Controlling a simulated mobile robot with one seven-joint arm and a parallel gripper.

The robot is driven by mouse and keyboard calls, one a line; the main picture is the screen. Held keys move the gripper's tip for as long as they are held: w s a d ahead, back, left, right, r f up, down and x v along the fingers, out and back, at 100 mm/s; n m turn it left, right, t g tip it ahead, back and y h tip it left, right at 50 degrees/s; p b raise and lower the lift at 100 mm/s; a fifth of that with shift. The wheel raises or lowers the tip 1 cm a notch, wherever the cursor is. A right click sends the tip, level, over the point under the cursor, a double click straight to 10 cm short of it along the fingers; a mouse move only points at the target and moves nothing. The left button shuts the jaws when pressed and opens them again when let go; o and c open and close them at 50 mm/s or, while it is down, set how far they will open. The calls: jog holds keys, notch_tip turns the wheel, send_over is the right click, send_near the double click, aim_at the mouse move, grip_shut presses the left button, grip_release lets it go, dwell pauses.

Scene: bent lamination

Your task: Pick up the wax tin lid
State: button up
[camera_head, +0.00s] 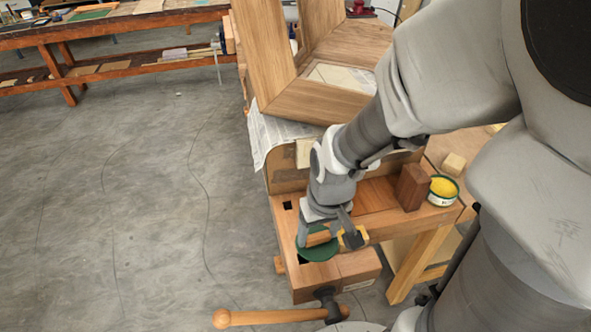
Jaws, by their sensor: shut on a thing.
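The wax tin lid (318,253) is a dark green disc at the front left end of the wooden workbench. My gripper (326,238) reaches down over it, with one finger near its left side and the other near its right. The gripper is shut on the lid. A small wooden piece (318,238) shows across the lid between the fingers; whether it touches the lid is unclear. The open wax tin (442,190), with yellow wax inside, stands at the bench's right side.
A dark brown wood block (412,187) stands beside the tin, and a pale block (453,164) lies behind. A large wooden frame (320,95) rises at the back. A vise handle (265,318) sticks out in front. Open floor lies left.

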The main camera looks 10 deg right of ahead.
jog(key=shift+s+d+f+b, duration=0.15)
jog(key=shift+s+b, duration=0.35)
jog(key=shift+b, duration=0.75)
jog(key=shift+s+f+b, duration=0.2)
jog(key=shift+s+b, duration=0.25)
jog(key=shift+b, duration=0.8)
jog(key=shift+s+d+r+b, duration=0.15)
jog(key=shift+s+b, duration=0.3)
jog(key=shift+s, duration=0.35)
jog(key=shift+s+a+r+b, duration=0.1)
jog(key=shift+s+b, duration=0.3)
jog(key=shift+s, duration=0.35)
